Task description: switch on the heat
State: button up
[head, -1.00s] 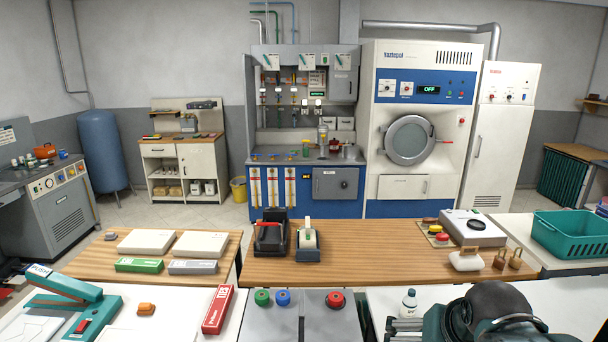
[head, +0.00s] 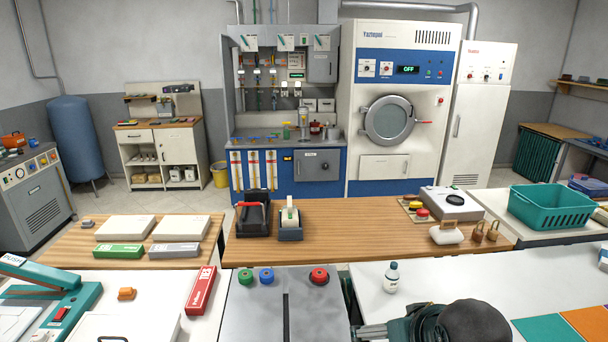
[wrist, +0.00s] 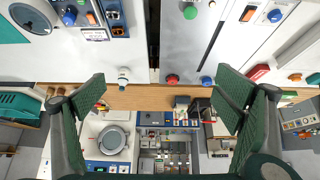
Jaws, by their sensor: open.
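No control marked as heat is legible. A white-and-blue dryer (head: 402,110) stands at the back; its display (head: 408,70) reads OFF, with two knobs to the left and small coloured buttons to the right. A teal lever press (head: 50,297) marked PUSH, with a red rocker switch (head: 62,314), is at the front left. A grey panel (head: 262,315) carries green, blue and red buttons. In the wrist view, an orange switch (wrist: 91,17) and blue knob (wrist: 69,15) sit on a blue unit. My gripper (wrist: 165,95) is open and empty, apart from all of these.
A white bottle (head: 391,279) stands on the white counter right of the panel. A teal basket (head: 551,208) is at the right. A red box (head: 201,290) lies left of the panel.

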jog(key=shift+w+d, duration=0.1)
jog(key=c, duration=1.8)
jog(key=shift+w+d+n+g, duration=0.3)
jog(key=shift+w+d+n, duration=0.1)
jog(key=shift+n, duration=0.1)
grip_shut()
jog(key=w+d+f+n+g+p, duration=0.1)
jog(key=w+d+f+n+g, duration=0.1)
jog(key=w+d+f+n, duration=0.2)
jog(key=w+d+f+n+g+p, duration=0.1)
jog(key=w+d+f+n+g, duration=0.2)
jog(key=d, duration=0.7)
jog(key=w+d+f+n+g+p, duration=0.1)
jog(key=w+d+f+n+g, duration=0.2)
jog(key=d+f+n, duration=0.3)
jog(key=shift+w+d+f+n, duration=0.3)
jog(key=shift+w+d+n, duration=0.6)
jog(key=shift+n, duration=1.1)
jog(key=shift+s, duration=0.1)
